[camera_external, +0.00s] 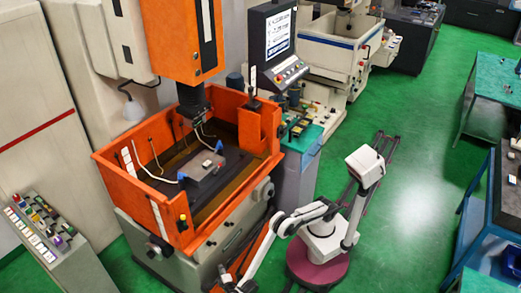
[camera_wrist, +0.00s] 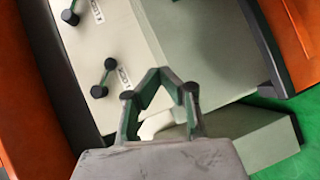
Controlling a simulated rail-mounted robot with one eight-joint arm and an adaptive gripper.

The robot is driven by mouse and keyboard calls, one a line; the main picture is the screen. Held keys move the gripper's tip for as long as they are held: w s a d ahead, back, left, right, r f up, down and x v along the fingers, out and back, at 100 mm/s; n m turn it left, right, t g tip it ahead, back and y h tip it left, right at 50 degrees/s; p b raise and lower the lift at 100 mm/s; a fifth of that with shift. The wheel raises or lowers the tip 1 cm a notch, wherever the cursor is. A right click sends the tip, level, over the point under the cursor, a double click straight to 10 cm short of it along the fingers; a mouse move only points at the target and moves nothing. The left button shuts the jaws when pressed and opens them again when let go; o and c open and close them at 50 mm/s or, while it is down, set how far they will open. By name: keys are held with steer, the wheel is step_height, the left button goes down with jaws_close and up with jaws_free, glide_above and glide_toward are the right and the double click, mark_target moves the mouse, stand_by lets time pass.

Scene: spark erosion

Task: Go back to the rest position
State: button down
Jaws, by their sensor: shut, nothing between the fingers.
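My gripper (camera_wrist: 158,76) shows in the wrist view with its two dark green and grey fingers meeting at the tips. It is shut and holds nothing. In the outside view my gripper (camera_external: 226,276) is low at the bottom edge, in front of the orange machine's base; its fingers are too small there to make out. My white arm reaches down and left to it from the maroon round base.
The orange-walled tank (camera_external: 165,215) of the erosion machine stands beside my arm. The wrist view shows a pale panel (camera_wrist: 190,45) with black knobs (camera_wrist: 99,91) close by. A button console (camera_external: 45,230) stands left. Green floor (camera_external: 420,130) is open to the right.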

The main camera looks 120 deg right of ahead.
steer(key=s+d+r+n+t+y, duration=0.2)
steer(key=s+r+y, duration=0.3)
steer(key=r, duration=0.5)
steer(key=s+d+r+n+t+y, duration=0.1)
steer(key=s+r+n+t+y, duration=0.1)
steer(key=s+r, duration=0.55)
steer(key=s+a+r+t+y, duration=0.1)
steer(key=s+a+t+y, duration=0.25)
steer(key=s, duration=0.85)
steer(key=s+a+r+t+y, duration=0.2)
steer(key=s+a+y, duration=0.3)
steer(key=s, duration=0.7)
step_height(320, 180, up, 15)
steer(key=p, duration=1.5)
steer(key=shift+d+r, duration=0.15)
steer(key=shift+d, duration=0.05)
